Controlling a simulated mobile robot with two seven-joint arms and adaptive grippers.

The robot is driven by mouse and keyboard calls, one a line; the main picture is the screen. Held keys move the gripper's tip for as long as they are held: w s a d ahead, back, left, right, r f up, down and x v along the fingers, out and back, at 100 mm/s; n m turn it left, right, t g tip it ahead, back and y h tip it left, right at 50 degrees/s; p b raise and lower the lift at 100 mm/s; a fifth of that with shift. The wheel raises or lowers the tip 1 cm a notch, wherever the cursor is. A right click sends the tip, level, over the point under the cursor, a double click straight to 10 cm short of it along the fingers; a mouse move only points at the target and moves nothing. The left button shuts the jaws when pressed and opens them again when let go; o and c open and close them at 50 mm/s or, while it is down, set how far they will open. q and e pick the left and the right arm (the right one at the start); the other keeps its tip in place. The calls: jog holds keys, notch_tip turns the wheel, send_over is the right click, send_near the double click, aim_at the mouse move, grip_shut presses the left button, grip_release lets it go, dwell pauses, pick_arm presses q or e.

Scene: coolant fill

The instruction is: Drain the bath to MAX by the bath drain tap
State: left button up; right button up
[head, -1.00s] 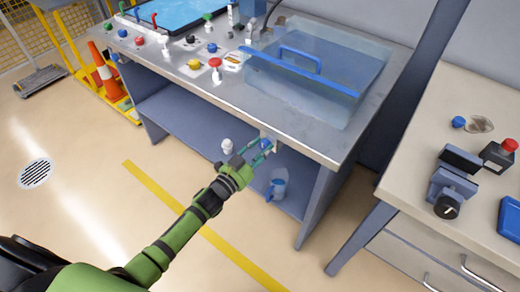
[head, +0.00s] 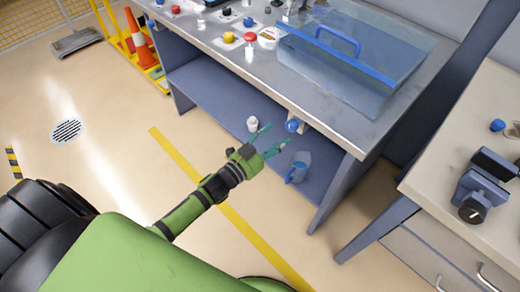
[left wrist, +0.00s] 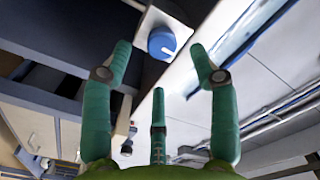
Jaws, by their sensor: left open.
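The bath (head: 345,75) is a clear tank with a blue front rim, set in the grey bench top. The bath drain tap, a blue round knob (head: 292,125) with a white mark, sits under the bench's front edge; it also shows in the left wrist view (left wrist: 162,43), ahead of my fingers. My left gripper (head: 275,140) is open and empty, with its fingers pointing at the knob and a small gap between. In the left wrist view its green fingers (left wrist: 160,75) spread to either side below the knob. My right gripper is not in view. The MAX mark cannot be made out.
A clear jug with a blue handle (head: 298,168) stands on the lower shelf below the tap, and a white bottle (head: 252,124) stands left of it. A side table (head: 455,165) with a vise-like device (head: 483,190) is at right. The floor in front is clear.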

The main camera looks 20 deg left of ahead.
pick_arm(q)
jog(key=v, duration=0.7)
dwell(0.3)
jog(key=s+a+f+n+g+y, duration=0.1)
jog(key=s+f+n+g+y, duration=0.15)
jog(key=f, duration=0.55)
jog(key=s+a+f+n+g+y, duration=0.15)
jog(key=s+f, duration=0.25)
jog(key=f, duration=0.4)
jog(key=s+a+f+n+g+y, duration=0.1)
jog(key=s+a+f+g, duration=0.15)
jog(key=f, duration=0.65)
jog(key=s+d+f+n+g, duration=0.1)
jog(key=s+f+g, duration=0.2)
jog(key=s, duration=0.6)
jog(key=s+d+f+n+g, duration=0.1)
jog(key=s+f+g, duration=0.2)
jog(key=s+f, duration=0.4)
jog(key=s+d+f+n+g+y, duration=0.1)
jog(key=s+f+g, duration=0.2)
jog(key=s, duration=0.8)
notch_tip(320, 180, down, 3)
jog(key=shift+s+r, duration=0.15)
jog(key=shift+s, duration=0.2)
jog(key=shift+d+g, duration=0.15)
jog(key=shift+g, duration=0.1)
